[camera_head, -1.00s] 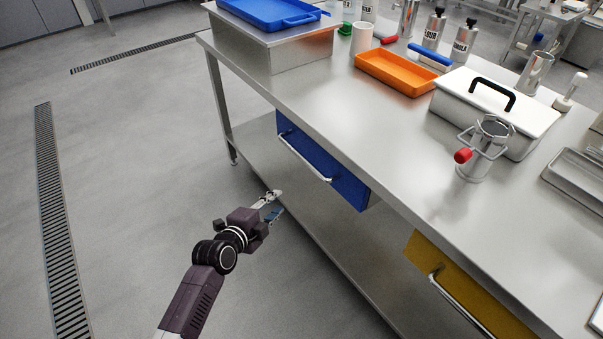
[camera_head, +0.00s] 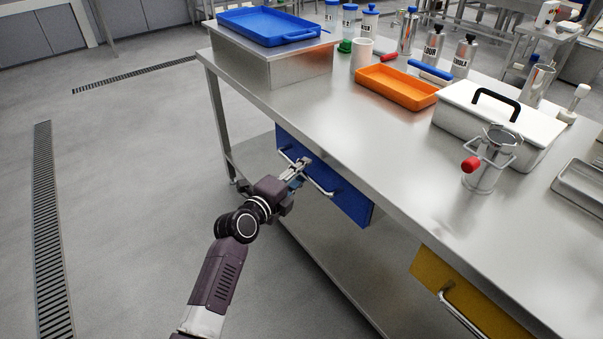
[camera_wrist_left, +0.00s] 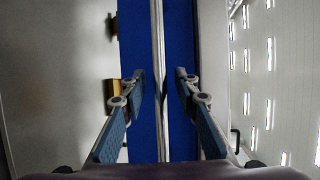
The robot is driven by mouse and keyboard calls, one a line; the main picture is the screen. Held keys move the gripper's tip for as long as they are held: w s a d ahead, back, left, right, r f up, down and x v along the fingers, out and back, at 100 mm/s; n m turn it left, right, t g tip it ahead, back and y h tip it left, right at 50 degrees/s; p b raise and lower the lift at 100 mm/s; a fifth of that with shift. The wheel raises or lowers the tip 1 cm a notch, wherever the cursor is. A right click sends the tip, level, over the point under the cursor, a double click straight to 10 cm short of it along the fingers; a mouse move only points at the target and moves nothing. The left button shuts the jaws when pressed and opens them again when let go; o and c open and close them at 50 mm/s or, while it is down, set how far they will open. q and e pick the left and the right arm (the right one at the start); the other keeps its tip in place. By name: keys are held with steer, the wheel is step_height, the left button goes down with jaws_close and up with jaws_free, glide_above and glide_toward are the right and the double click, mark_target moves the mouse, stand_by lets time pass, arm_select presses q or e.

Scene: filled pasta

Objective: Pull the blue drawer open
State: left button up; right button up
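The blue drawer (camera_head: 348,200) sits under the front edge of the steel table and looks closed. Its long silver bar handle (camera_head: 318,187) runs along its front. My left gripper (camera_head: 299,165) is at the handle, towards its left part. In the left wrist view the open fingers (camera_wrist_left: 160,85) stand on either side of the handle bar (camera_wrist_left: 158,60), with gaps between each finger and the bar. The blue drawer front (camera_wrist_left: 181,30) shows behind it. My right gripper is not in view.
The steel table (camera_head: 400,165) carries an orange tray (camera_head: 398,87), a white lidded box (camera_head: 490,112) and a metal pot with a red knob (camera_head: 486,165). A yellow drawer (camera_head: 430,272) is further right. The floor (camera_head: 130,190) at left is clear.

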arm_select(q)
steer(key=shift+w, duration=0.1)
jaws_close()
stand_by(0.3)
